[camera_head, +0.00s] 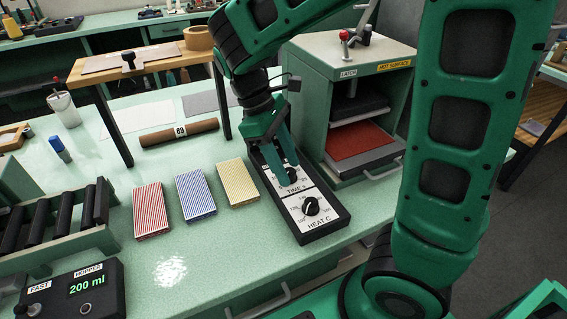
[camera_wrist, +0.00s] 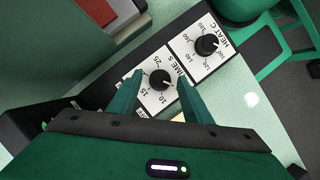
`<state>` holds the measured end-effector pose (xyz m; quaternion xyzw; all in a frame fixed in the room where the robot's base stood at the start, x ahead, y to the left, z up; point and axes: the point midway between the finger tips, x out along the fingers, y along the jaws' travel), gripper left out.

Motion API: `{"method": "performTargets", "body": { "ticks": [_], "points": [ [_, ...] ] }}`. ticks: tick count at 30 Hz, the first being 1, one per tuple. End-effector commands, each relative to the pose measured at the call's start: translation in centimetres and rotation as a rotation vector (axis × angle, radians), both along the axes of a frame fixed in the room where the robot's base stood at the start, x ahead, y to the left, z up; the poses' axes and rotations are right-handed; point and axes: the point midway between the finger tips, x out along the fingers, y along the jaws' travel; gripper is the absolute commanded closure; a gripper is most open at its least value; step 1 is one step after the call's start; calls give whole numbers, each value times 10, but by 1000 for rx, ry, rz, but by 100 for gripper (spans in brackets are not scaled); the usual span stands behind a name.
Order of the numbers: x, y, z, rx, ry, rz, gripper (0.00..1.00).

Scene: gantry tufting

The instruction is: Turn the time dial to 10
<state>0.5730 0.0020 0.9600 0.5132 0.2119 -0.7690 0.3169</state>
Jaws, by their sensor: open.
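The time dial (camera_head: 292,175) is a black round knob on a white plate marked TIME S, on a black control box (camera_head: 328,220). My gripper (camera_head: 285,174) is above it, pointing down. In the wrist view the time dial (camera_wrist: 160,79) lies between the two green fingertips of my open gripper (camera_wrist: 159,78), with a gap at each side. Numbers such as 10 and 25 stand around the knob, partly hidden by the fingers. I cannot clearly tell which number its pointer faces.
The HEAT C dial (camera_head: 311,206) sits beside the time dial, on the same box. A press marked HOT SURFACE (camera_head: 350,100) stands just behind it. Red, blue and yellow striped blocks (camera_head: 238,182) lie to the left. The bench front is clear.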

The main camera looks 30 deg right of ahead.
Motion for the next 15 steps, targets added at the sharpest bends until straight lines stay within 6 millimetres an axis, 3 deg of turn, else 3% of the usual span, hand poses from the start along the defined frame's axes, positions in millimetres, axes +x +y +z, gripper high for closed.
{"method": "performTargets", "body": {
  "ticks": [9,14,15],
  "points": [
    [-1,-1,-2,0,0,1,55],
    [-1,0,-2,0,0,1,93],
    [-1,-1,-2,0,0,0,95]
  ]
}}
